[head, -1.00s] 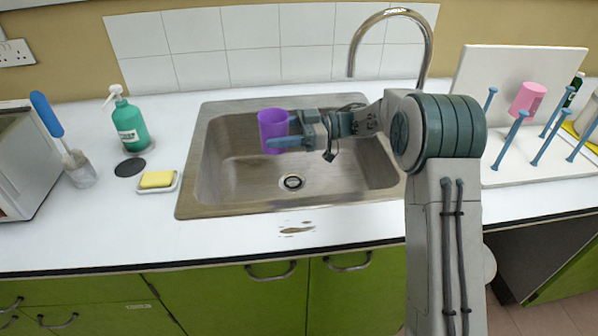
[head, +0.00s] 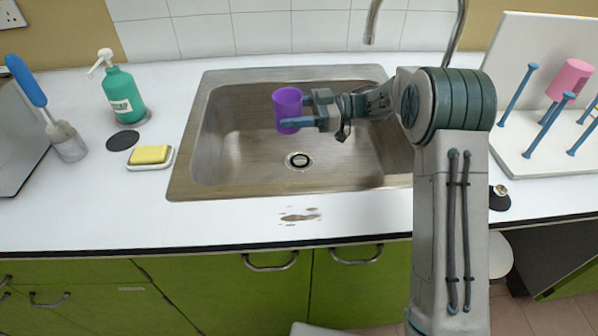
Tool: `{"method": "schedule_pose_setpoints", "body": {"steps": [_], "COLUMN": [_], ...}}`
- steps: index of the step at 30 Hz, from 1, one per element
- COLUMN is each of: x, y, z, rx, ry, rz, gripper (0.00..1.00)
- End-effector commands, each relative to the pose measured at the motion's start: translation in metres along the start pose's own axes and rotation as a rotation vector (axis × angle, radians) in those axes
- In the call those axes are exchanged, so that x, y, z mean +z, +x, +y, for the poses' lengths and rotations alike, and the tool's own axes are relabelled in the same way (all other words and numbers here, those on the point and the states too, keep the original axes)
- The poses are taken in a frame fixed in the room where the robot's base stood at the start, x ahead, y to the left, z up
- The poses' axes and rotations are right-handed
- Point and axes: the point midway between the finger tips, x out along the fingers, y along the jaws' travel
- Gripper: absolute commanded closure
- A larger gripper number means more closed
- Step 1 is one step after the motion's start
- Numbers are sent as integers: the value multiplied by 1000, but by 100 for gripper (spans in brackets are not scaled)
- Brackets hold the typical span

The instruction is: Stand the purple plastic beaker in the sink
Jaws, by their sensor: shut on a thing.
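The purple plastic beaker (head: 286,106) is upright in the head view, over the middle of the sink. My gripper (head: 292,114) is shut on the beaker from its right side, with the fingers pointing left. The steel sink (head: 230,160) is a single empty basin with a drain (head: 298,160) in its floor. The beaker appears held above the sink floor, behind the drain; its exact height is hard to tell.
A tap (head: 374,20) rises behind the sink at the right. A green pump bottle (head: 122,92), a yellow sponge on a dish (head: 149,155) and a blue-handled brush (head: 27,82) stand left. A drying rack (head: 520,140) with a pink beaker (head: 570,79) is right.

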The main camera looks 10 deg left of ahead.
Motion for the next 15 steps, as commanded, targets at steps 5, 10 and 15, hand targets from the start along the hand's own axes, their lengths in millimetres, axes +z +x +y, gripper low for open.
{"method": "schedule_pose_setpoints", "body": {"steps": [5,10,15], "x": [15,38,59], "y": [15,48,78], "z": [-10,-33,-52], "rx": [-1,-2,-1], "ry": [2,5,3], "rz": [2,1,0], "gripper": [67,67,67]}}
